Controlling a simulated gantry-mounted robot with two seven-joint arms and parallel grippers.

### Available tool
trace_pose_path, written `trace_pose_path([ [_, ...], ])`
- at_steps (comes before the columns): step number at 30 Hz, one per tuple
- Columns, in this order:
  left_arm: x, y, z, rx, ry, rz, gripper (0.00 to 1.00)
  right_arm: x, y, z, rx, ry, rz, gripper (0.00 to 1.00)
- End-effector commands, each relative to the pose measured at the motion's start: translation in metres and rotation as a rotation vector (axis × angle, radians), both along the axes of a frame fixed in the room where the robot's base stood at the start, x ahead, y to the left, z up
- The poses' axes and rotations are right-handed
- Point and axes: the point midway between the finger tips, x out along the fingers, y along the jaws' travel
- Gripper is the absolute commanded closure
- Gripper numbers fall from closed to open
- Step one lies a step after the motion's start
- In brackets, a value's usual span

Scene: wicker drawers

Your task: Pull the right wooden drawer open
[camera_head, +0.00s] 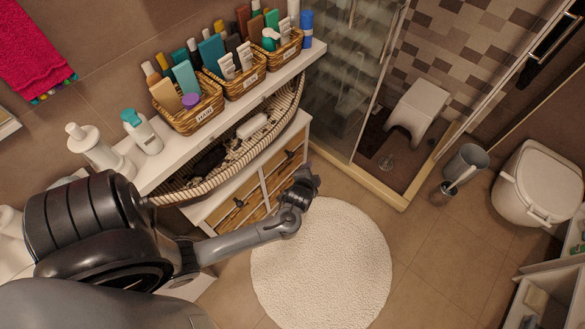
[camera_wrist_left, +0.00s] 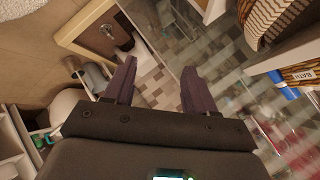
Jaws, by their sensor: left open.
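The right wooden drawer (camera_head: 283,172) is in the white cabinet under the shelf in the head view. Its front is brown wood with a dark handle (camera_head: 291,155), and it looks shut. The left wooden drawer (camera_head: 238,212) sits beside it, also with a dark handle. My left gripper (camera_head: 310,180) is just in front of and to the right of the right drawer, seemingly apart from it. In the left wrist view its two fingers (camera_wrist_left: 159,68) are spread with nothing between them. The drawers do not show clearly in that view. My right gripper is not in view.
A white shelf (camera_head: 160,163) with wicker baskets (camera_head: 190,117) and bottles stands above a striped basket (camera_head: 205,188). A round white rug (camera_head: 335,265) lies on the floor before the cabinet.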

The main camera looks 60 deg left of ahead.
Motion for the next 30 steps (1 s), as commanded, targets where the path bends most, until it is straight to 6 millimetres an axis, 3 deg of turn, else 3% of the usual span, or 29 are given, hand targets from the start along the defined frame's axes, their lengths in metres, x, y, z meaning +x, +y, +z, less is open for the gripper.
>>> trace_pose_path([
  [1,0.004,0.013,-0.045,0.067,0.004,0.010,0.44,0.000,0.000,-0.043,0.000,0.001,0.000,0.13],
  [3,0.007,0.030,-0.072,0.169,0.013,0.023,0.44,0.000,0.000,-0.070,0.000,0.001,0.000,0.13],
  [9,0.008,0.071,-0.133,0.447,0.073,0.059,0.44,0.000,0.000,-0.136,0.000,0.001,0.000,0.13],
  [12,0.006,0.084,-0.152,0.564,0.110,0.073,0.44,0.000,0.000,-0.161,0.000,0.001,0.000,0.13],
  [18,0.003,0.100,-0.172,0.723,0.171,0.092,0.44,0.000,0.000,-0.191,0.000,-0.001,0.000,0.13],
  [30,0.013,0.131,-0.181,0.794,0.201,0.101,0.44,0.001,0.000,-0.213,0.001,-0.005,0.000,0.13],
])
